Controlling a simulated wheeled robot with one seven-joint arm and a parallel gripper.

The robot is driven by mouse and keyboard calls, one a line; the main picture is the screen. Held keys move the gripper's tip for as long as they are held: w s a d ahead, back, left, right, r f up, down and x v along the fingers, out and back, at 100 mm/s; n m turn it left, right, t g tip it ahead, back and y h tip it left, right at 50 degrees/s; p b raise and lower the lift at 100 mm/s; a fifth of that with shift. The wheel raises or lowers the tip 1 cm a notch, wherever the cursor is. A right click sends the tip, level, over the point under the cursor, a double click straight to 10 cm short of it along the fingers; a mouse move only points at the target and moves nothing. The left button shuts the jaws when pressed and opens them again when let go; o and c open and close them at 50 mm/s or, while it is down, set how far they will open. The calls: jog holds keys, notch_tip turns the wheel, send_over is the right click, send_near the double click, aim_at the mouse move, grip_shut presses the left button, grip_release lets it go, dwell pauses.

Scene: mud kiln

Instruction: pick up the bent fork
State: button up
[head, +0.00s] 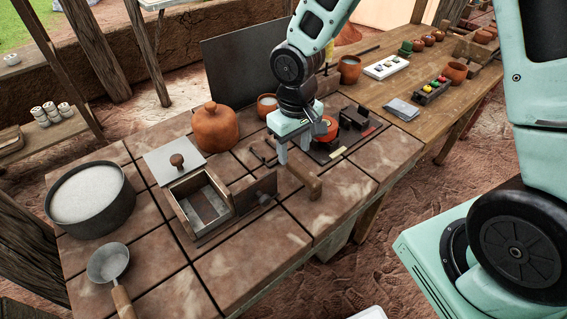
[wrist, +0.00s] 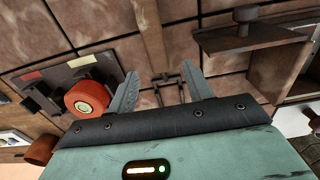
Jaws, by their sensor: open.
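A thin dark forked piece, which looks like the bent fork (head: 262,153), lies on the tiled top between the small box and the dark board. In the wrist view the fork (wrist: 168,84) shows between the two fingers, with its prongs and crosspiece visible and part of it hidden by the gripper body. My gripper (head: 294,156) is open and points down over the tiles beside the fork. In the wrist view my gripper (wrist: 160,70) has nothing clamped between its fingers. I cannot tell the exact height of the fingertips above the fork.
A wooden handle (head: 305,178) lies close by the fingers. A small open box (head: 197,205) with a dark knobbed front stands left. A red round item (head: 326,127) sits on the dark board. A clay jar (head: 216,128) stands behind. The front right tiles are clear.

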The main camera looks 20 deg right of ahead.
aim_at(293, 161)
notch_tip(293, 161, down, 8)
jog(key=shift+w+r, duration=0.1)
jog(key=shift+r, duration=0.15)
grip_shut()
dwell(0.3)
